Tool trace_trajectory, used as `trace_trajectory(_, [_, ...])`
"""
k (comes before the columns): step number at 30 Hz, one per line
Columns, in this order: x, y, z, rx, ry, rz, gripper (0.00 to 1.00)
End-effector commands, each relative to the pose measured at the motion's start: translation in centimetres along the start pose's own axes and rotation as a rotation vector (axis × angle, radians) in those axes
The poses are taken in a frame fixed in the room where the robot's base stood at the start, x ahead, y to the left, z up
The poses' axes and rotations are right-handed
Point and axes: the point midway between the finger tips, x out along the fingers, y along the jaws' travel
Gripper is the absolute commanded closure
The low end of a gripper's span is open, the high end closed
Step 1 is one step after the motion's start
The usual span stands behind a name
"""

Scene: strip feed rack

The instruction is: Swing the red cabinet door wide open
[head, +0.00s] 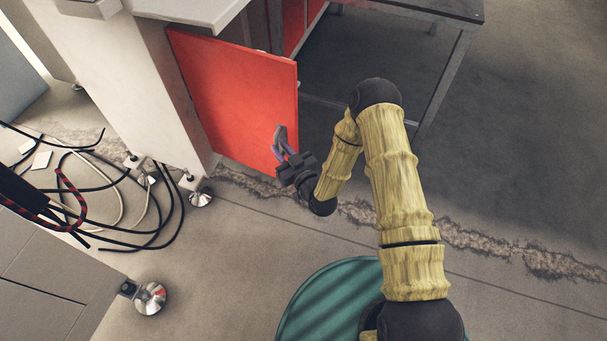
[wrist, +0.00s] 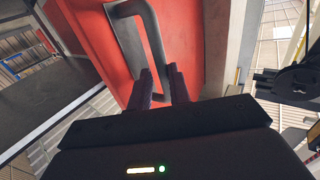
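The red cabinet door (head: 232,95) stands below the pale counter in the head view. Its free right edge reaches out past the counter's edge, so it looks partly open. It fills the upper middle of the wrist view (wrist: 185,35). A dark grey bar handle (wrist: 152,35) is on its face; it shows small in the head view (head: 280,134). My gripper (head: 284,151) is at the lower end of this handle. In the wrist view its two fingers (wrist: 160,84) lie one on each side of the bar, with little gap seen, and look closed on it. The fingers' contact faces are hidden.
A pale post (head: 135,75) stands left of the door. Loose cables (head: 125,190) lie on the floor at left, by a grey cabinet (head: 50,285). A dark-topped metal table (head: 440,8) is behind at right. The floor (head: 250,240) before the door is largely clear.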

Motion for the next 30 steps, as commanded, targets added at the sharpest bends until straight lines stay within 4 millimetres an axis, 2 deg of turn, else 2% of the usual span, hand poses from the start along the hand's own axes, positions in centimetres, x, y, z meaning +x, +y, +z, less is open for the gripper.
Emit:
trace_trajectory(18, [-12.5,0.1,-0.1,0.005,-0.008,0.004,0.83])
trace_trajectory(24, [-14.4,0.1,0.1,0.003,-0.007,0.004,0.83])
trace_trajectory(30, [-15.0,0.0,0.0,0.001,-0.002,0.000,0.83])
